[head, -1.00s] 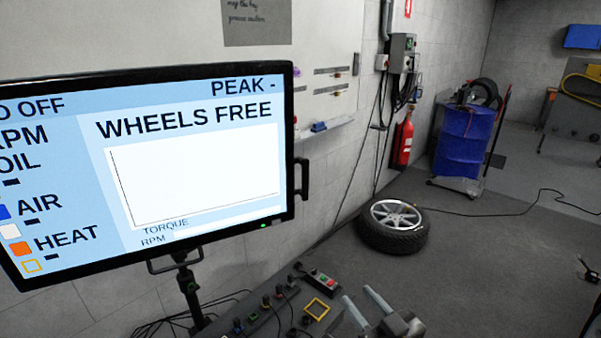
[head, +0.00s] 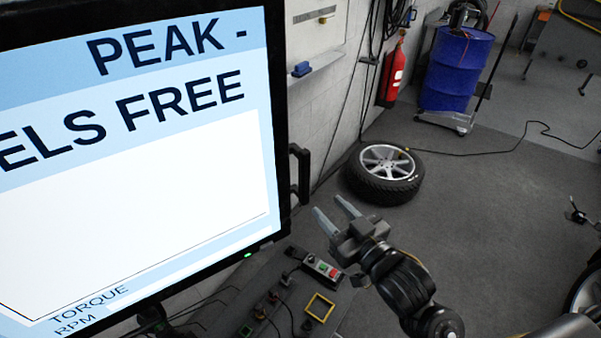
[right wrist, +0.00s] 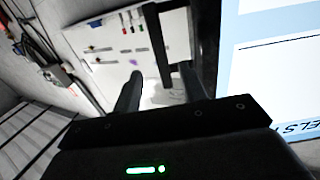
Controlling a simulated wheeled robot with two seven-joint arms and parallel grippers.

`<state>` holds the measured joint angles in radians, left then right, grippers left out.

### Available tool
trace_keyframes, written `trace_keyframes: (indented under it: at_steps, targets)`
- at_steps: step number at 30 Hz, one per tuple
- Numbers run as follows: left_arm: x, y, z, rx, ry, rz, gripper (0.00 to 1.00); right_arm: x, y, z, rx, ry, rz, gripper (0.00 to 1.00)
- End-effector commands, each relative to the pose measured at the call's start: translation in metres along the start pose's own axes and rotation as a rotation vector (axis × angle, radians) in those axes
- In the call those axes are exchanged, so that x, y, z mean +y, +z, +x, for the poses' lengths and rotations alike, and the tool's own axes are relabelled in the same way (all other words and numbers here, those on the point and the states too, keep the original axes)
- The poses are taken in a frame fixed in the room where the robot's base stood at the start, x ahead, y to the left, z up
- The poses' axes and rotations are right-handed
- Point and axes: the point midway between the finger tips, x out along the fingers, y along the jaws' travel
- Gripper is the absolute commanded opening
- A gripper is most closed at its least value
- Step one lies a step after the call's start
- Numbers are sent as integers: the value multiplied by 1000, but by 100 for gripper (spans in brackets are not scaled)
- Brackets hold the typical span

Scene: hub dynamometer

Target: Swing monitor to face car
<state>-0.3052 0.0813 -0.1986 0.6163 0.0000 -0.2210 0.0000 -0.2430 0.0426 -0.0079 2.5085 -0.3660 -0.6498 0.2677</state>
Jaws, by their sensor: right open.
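The monitor (head: 130,160) fills the left of the head view, its lit screen reading "PEAK -" and part of "WHEELS FREE". A black handle (head: 300,175) stands out from its right edge. My right gripper (head: 329,205) is open and empty, just right of and below the handle, its fingers pointing up-left. In the right wrist view, the handle (right wrist: 156,40) shows ahead between the two fingers (right wrist: 160,85), apparently beyond their tips. The monitor screen (right wrist: 275,60) is at the right there. My left gripper is not in view.
A control panel (head: 285,305) with buttons lies below the monitor. A wheel (head: 385,175) lies on the floor beyond my gripper. A fire extinguisher (head: 392,75) and a blue drum (head: 457,68) stand farther back. The middle floor is clear.

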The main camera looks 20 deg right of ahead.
Motion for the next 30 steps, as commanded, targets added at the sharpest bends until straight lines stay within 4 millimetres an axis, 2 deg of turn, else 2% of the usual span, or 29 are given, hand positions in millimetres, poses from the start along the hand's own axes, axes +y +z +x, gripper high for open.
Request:
trace_keyframes:
  at_steps: [1, 6, 8, 15, 18, 24, 30]
  targets:
    - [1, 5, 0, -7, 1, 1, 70, 0, 0, 3, 1, 1, 1, 42]
    - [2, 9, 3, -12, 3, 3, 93, 0, 0, 25, 4, 1, 3, 42]
    - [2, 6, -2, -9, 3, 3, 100, 0, -3, 37, 3, 1, 5, 42]
    - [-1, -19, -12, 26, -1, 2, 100, -1, -3, 81, 2, -1, 6, 42]
    - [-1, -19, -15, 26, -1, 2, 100, 0, -2, 94, 1, -1, 4, 42]
    - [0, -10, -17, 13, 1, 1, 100, -1, -1, 107, 0, -1, 3, 42]
    - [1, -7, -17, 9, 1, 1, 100, -1, 0, 108, 1, -1, 1, 42]
